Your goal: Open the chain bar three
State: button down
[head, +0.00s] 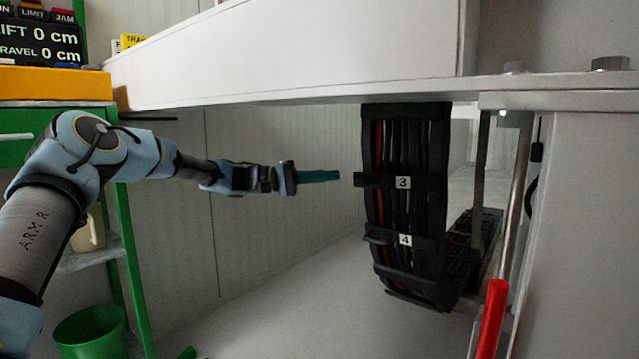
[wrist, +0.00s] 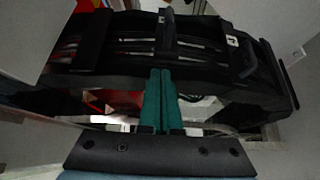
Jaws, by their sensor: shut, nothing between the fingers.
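The black cable chain (head: 408,215) hangs in a curve under the white beam, with cables inside. Chain bar three (head: 385,181), labelled 3, lies across its front, and its left end sticks out past the chain's side. My gripper (head: 338,176) has teal fingers and is left of that end, at about its height, with a small gap in the picture. In the wrist view the fingers (wrist: 160,72) are pressed together and empty, pointing at the chain (wrist: 120,45). A crossbar (wrist: 166,35) stands just beyond the tips; its number is not readable there.
Bar four (head: 390,238) crosses the chain below bar three. The white beam (head: 290,60) runs close above my arm. A red handle (head: 492,318) and metal rods stand right of the chain. A green bin (head: 90,332) is at lower left. The space below my gripper is free.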

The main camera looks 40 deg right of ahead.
jog(key=shift+b+x, duration=0.7)
jog(key=shift+x, duration=2.05)
jog(key=shift+a, duration=0.1)
